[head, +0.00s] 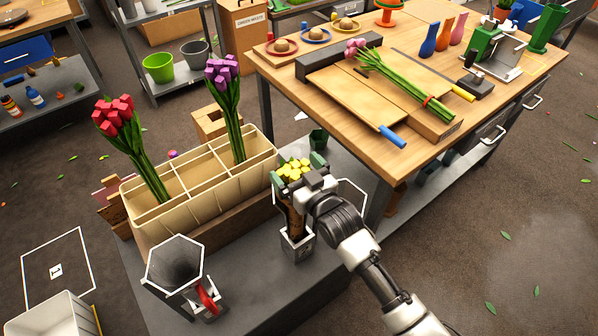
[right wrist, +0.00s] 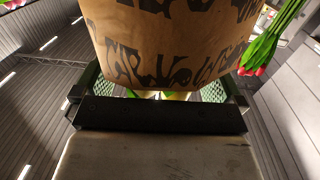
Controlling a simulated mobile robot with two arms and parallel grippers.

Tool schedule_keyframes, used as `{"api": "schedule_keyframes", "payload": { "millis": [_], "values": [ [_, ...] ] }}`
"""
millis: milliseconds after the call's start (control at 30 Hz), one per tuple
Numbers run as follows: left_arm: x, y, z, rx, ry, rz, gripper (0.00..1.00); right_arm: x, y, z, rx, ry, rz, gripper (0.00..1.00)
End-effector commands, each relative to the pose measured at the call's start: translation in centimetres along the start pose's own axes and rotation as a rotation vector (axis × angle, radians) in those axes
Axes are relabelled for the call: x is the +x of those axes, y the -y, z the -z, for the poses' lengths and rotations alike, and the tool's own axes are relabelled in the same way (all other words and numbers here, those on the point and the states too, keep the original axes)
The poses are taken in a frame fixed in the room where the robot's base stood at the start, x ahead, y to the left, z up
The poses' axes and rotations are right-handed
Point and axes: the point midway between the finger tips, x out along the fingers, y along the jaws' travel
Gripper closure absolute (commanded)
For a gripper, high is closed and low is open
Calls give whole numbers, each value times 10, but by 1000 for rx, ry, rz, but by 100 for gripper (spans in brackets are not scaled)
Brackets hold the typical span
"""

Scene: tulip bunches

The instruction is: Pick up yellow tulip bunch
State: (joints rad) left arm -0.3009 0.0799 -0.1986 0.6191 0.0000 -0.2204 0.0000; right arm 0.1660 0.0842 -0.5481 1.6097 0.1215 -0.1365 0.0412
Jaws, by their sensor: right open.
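The yellow tulip bunch (head: 294,167) stands on the low grey bench in the head view, its yellow heads showing just above my right gripper (head: 298,172). A brown wrap (head: 296,218) shows below the gripper, with its foot in a small grey holder (head: 297,246). My right gripper is open, with its green-padded fingers on either side of the bunch. In the right wrist view, brown paper with black print (right wrist: 170,45) fills the space ahead of the gripper (right wrist: 163,92). I cannot tell whether the fingers touch it. My left gripper is not in view.
A cream divided crate (head: 198,213) holds red tulips (head: 118,117) and purple tulips (head: 222,72) left of my gripper. A grey hexagonal funnel (head: 175,262) stands at front left. The wooden workbench (head: 420,165), with pink tulips (head: 400,78), rises close on the right.

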Motion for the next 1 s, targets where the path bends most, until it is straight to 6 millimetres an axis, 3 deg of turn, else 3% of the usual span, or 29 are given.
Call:
{"api": "schedule_keyframes", "payload": {
  "millis": [33,300,1000],
  "values": [
    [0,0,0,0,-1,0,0,0,0,0,0,0,0,0],
    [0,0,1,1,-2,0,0,0,0,1,0,-3,0,38],
    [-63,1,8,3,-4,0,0,0,0,68,-1,-4,0,38]
  ]
}}
